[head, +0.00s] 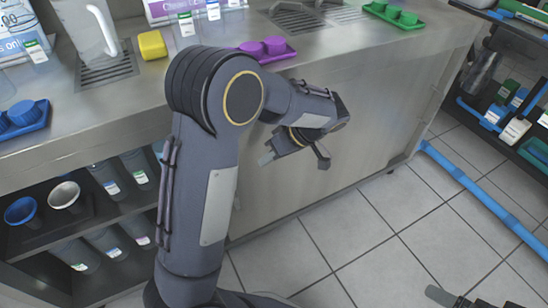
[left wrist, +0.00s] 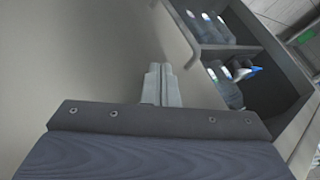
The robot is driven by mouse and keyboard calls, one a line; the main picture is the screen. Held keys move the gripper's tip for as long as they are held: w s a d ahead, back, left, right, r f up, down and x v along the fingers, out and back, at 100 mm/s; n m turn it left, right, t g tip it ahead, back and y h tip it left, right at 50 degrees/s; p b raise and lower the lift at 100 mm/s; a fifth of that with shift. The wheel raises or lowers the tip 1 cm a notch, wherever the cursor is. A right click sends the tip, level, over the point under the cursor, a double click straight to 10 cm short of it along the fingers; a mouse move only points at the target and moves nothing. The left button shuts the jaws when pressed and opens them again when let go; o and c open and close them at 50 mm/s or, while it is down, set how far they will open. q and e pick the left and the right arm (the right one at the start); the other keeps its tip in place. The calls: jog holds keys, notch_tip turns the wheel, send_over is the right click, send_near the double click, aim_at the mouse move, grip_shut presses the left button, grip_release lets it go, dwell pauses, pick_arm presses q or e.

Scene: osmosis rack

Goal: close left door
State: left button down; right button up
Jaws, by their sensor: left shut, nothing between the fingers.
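The counter front has a plain steel panel (head: 375,140) on the right and an open shelf bay (head: 90,222) on the left. I cannot tell whether this panel is the left door; no handle shows on it. My left gripper (head: 268,157) hangs in front of the panel, with its fingers pointing left. In the left wrist view its fingers (left wrist: 161,84) are together and empty, with a steel surface (left wrist: 70,60) on the left and the open shelves to the right. A dark part of what looks like my right gripper (head: 446,297) shows at the bottom right edge.
Several bottles (left wrist: 225,85) and cups (head: 65,195) stand on the open shelves. On the countertop are a yellow sponge (head: 152,45), a purple tray (head: 265,50) and a blue tray (head: 22,117). A blue-edged rack (head: 510,110) stands at the right. The tiled floor (head: 390,220) between is clear.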

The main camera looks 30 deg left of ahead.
aim_at(244, 172)
pick_arm(q)
jog(key=s+a+f+b, duration=0.1)
jog(key=s+a, duration=0.1)
jog(key=s+a+f+b, duration=0.1)
jog(key=a+f, duration=0.1)
jog(key=shift+s+a+f, duration=0.1)
jog(key=shift+s, duration=0.3)
jog(key=shift+s+a+b, duration=0.25)
jog(key=shift+s+b, duration=0.05)
jog(key=shift+s, duration=0.1)
